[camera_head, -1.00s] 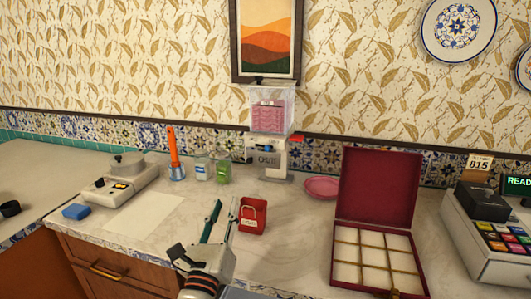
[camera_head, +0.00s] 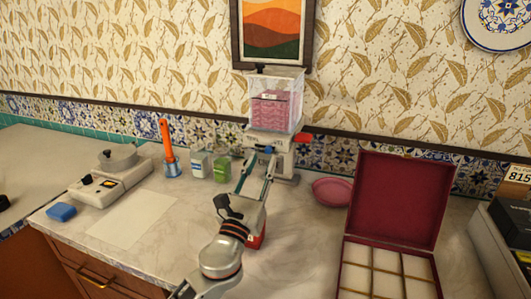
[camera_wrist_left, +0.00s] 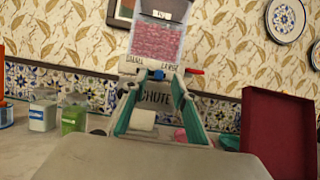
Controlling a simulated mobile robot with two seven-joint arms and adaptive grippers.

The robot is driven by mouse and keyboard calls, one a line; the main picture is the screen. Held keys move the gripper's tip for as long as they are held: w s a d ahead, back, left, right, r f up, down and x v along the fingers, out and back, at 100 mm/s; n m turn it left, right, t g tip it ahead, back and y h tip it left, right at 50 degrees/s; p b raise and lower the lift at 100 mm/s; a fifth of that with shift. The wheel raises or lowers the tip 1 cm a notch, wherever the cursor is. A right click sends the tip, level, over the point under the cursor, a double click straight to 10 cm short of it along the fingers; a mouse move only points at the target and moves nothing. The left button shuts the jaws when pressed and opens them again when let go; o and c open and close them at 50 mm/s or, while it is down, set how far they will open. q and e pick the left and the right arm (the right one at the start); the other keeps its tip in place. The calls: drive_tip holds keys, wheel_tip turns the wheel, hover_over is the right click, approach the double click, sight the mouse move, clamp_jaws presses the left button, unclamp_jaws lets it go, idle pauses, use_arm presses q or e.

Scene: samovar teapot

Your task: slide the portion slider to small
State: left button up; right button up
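The dispenser (camera_head: 272,135) stands at the back of the counter, with a clear hopper of pink contents above a white body. Its portion slider has a blue knob (camera_wrist_left: 157,74), which lies between the small label (camera_wrist_left: 135,59) on the left and the large label (camera_wrist_left: 170,66) on the right in the left wrist view. The knob also shows in the head view (camera_head: 268,149). My left gripper (camera_head: 259,157) is open, its two green fingers in front of the dispenser, pointing at the slider area. The knob appears between the fingertips; contact cannot be told. My right gripper is not in view.
A red lever (camera_head: 303,138) sticks out at the dispenser's right. Green (camera_head: 222,168) and white (camera_head: 198,164) jars stand to its left. A pink dish (camera_head: 332,191) and an open red box (camera_head: 395,205) are to the right.

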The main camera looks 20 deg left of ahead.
sight(267, 150)
use_arm(q)
drive_tip(key=shift+x, duration=1.25)
drive_tip(key=shift+w+r, duration=0.25)
drive_tip(key=shift+w, duration=0.2)
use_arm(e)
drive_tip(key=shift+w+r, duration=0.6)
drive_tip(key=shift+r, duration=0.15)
use_arm(q)
clamp_jaws()
drive_tip(key=shift+w+a+p, duration=0.15)
drive_tip(key=shift+a+p, duration=0.25)
drive_tip(key=shift+a, duration=1.35)
drive_tip(key=shift+c, duration=0.7)
unclamp_jaws()
drive_tip(key=shift+o, duration=0.7)
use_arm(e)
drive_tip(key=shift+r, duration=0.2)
use_arm(q)
drive_tip(key=shift+f, duration=0.1)
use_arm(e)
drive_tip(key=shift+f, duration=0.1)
